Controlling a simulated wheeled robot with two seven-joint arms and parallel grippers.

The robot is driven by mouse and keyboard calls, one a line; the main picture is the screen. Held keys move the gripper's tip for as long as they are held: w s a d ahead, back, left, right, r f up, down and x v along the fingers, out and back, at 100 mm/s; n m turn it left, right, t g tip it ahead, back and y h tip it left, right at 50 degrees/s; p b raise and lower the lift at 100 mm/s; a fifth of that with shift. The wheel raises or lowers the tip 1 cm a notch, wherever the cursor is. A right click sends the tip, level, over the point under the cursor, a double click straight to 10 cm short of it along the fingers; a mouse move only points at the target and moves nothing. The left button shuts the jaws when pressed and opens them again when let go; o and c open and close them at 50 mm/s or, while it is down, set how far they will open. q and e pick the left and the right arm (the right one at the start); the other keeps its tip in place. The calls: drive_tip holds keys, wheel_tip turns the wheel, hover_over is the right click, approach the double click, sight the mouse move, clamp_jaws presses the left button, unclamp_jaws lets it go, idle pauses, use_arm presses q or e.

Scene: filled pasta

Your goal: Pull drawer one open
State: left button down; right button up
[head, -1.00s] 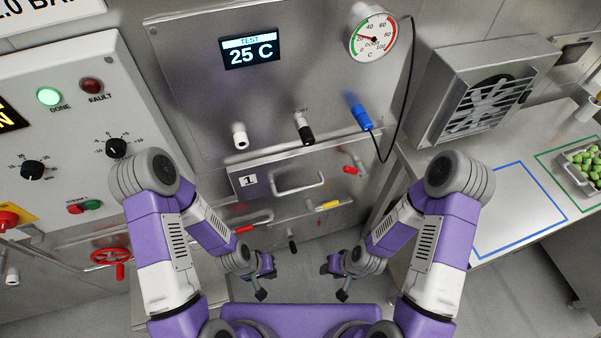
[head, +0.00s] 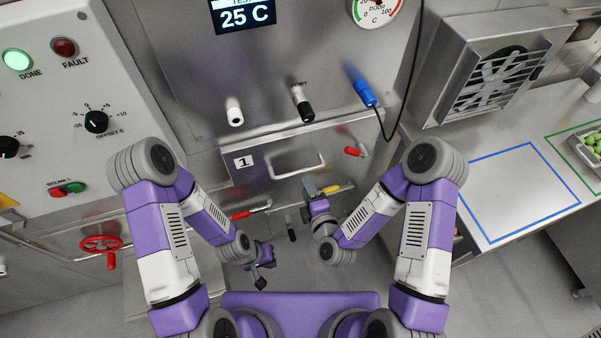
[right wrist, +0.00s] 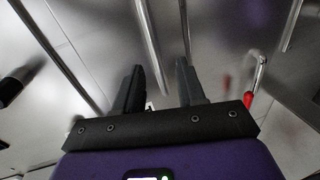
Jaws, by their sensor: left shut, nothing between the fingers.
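Drawer one (head: 262,186) is a steel front in the machine, marked by a white "1" label (head: 244,162). It looks shut. Its bar handle (head: 298,168) runs across the front. My right gripper (head: 309,186) is just below the handle in the head view. In the right wrist view the right gripper (right wrist: 160,85) has its fingers apart, with nothing clearly held. Metal bars show beyond them, but I cannot tell which is the handle or whether it is touched. My left gripper (head: 265,270) is shut and empty, low and left of the right one.
Red-gripped (head: 242,215) and yellow-gripped (head: 335,189) levers flank the right gripper below the drawer handle. A blue plug (head: 365,92) with a black cable hangs above right. A steel counter (head: 470,185) with a fan unit (head: 490,85) stands at the right.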

sight(301, 173)
drive_tip(key=shift+w+a+r, duration=0.15)
drive_tip(key=shift+w, duration=0.4)
drive_tip(key=x, duration=0.6)
drive_tip(key=shift+w+b, duration=0.3)
drive_tip(key=shift+b, duration=0.1)
clamp_jaws()
